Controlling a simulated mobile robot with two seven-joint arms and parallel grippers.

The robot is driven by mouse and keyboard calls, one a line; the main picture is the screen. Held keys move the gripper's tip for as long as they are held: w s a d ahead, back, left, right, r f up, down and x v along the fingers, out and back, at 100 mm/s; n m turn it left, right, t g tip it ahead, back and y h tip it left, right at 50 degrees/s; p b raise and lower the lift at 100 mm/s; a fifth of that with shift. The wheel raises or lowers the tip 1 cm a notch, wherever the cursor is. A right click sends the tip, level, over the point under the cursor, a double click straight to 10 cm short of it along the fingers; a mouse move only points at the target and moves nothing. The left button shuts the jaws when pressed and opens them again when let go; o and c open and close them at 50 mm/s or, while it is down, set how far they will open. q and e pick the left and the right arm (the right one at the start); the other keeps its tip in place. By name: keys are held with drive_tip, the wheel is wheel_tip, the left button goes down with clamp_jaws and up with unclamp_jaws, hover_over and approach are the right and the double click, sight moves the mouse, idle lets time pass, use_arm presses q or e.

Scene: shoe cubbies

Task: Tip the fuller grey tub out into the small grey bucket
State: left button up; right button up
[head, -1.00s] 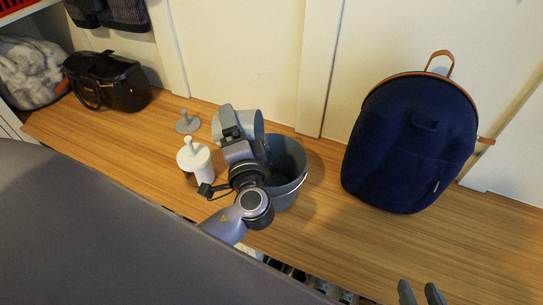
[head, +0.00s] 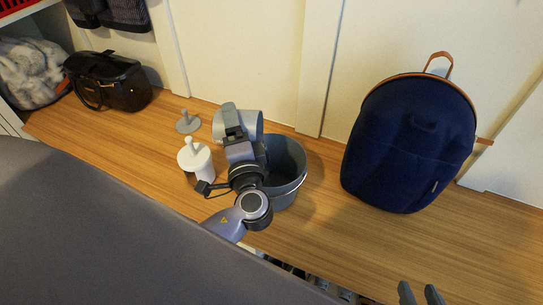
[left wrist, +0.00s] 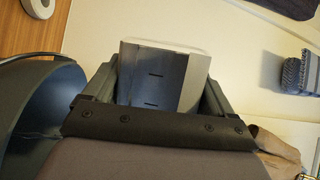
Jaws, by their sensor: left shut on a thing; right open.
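A grey tub (head: 251,121) is held by my left gripper (head: 234,122), tipped onto its side at the upper left of the small grey bucket (head: 288,184). The tub also shows between the two fingers in the left wrist view (left wrist: 165,75). The bucket stands upright on the wooden bench, partly hidden behind my left arm, and its wall shows at the left of the wrist view (left wrist: 30,105). I cannot see any contents in the tub or the bucket. My right gripper (head: 421,294) is open and empty at the bottom edge, well away from both.
A pale lidded tub (head: 197,162) stands left of my left gripper, with a loose grey lid (head: 187,122) behind it. A navy backpack (head: 410,145) leans on the wall at right; a black bag (head: 110,82) sits at left. The bench (head: 325,195) between bucket and backpack is clear.

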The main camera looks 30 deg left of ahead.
use_arm(q)
drive_tip(key=shift+r, duration=0.15)
drive_tip(key=shift+d+m, duration=0.1)
drive_tip(key=shift+m, duration=0.3)
drive_tip(key=shift+w+d+f+m+t, duration=0.1)
drive_tip(key=shift+f+m+t, duration=0.1)
drive_tip(key=shift+m+t, duration=0.1)
drive_tip(key=shift+d+f+m, duration=0.15)
drive_tip(key=shift+m, duration=0.35)
